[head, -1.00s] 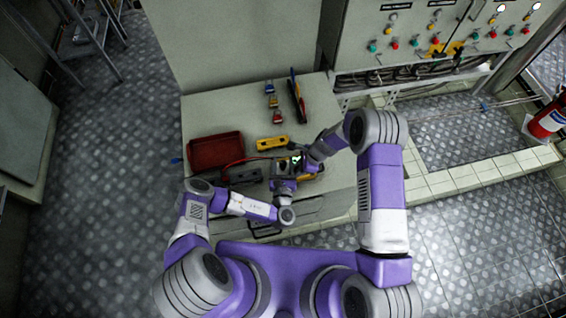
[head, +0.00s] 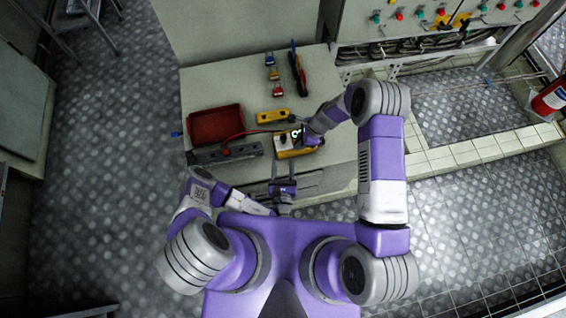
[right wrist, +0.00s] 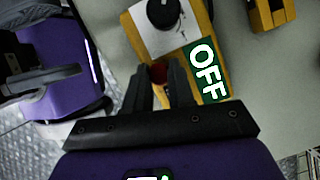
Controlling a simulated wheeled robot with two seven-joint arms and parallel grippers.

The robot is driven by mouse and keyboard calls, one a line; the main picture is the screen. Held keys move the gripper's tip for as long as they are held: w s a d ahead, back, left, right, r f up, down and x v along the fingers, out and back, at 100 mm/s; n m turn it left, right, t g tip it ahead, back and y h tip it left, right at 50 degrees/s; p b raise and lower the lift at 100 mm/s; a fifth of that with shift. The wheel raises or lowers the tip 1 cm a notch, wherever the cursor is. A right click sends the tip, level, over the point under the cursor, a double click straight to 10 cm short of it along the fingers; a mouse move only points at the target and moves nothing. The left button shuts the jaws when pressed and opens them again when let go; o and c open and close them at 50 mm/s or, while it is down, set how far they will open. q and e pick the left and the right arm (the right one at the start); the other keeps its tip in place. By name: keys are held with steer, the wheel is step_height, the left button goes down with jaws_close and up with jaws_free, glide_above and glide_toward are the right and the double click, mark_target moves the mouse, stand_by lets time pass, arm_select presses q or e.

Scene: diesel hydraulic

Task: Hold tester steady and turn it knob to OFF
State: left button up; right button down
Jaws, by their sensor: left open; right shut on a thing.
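The yellow tester (head: 284,153) with a white face lies on the bench, near its front right. The right wrist view shows its black round knob (right wrist: 163,14) and a green OFF label (right wrist: 207,72); the knob's pointing mark cannot be made out. My left gripper (head: 283,184) is open and empty, apart from the tester, at the bench's front side. It also shows in the right wrist view (right wrist: 55,80).
A red tray (head: 215,125), a grey bar-shaped object (head: 226,152) and a yellow block (head: 274,116) lie left of and behind the tester. A red lead (head: 243,133) runs nearby. Small coloured items and pliers-like tools (head: 298,72) lie farther back. A control panel (head: 430,15) stands behind.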

steer(key=c, duration=0.9)
jaws_free()
steer(key=shift+r, duration=0.1)
